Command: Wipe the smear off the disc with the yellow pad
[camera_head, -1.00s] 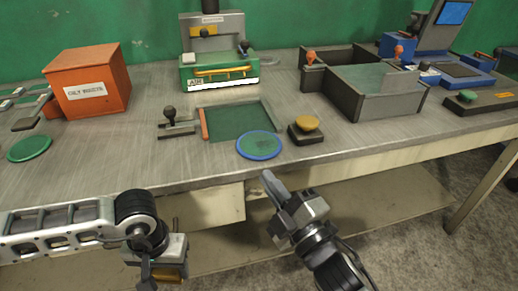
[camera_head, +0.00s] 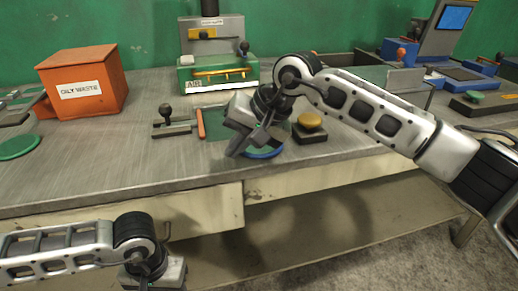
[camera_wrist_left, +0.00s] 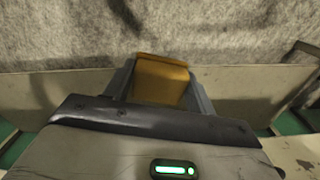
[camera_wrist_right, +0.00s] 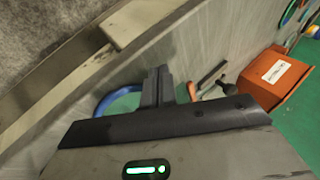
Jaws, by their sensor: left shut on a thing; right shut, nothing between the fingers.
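The blue-rimmed disc (camera_head: 264,154) lies on the bench near its front edge. My right gripper covers most of it in the head view, and no smear can be made out. Part of its blue rim (camera_wrist_right: 118,101) also shows in the right wrist view. My right gripper (camera_head: 232,153) is shut and empty, pointing down over the disc's left side; I cannot tell whether it touches. My left gripper (camera_wrist_left: 160,85) is shut on the yellow pad (camera_wrist_left: 161,78), in front of and below the bench edge. The pad is out of sight in the head view.
An orange oily waste box (camera_head: 85,82) stands at the bench's left. A green air station (camera_head: 215,72) is at the back. A yellow button on a dark base (camera_head: 310,120) stands right of the disc. A small lever (camera_head: 170,124) is to the left.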

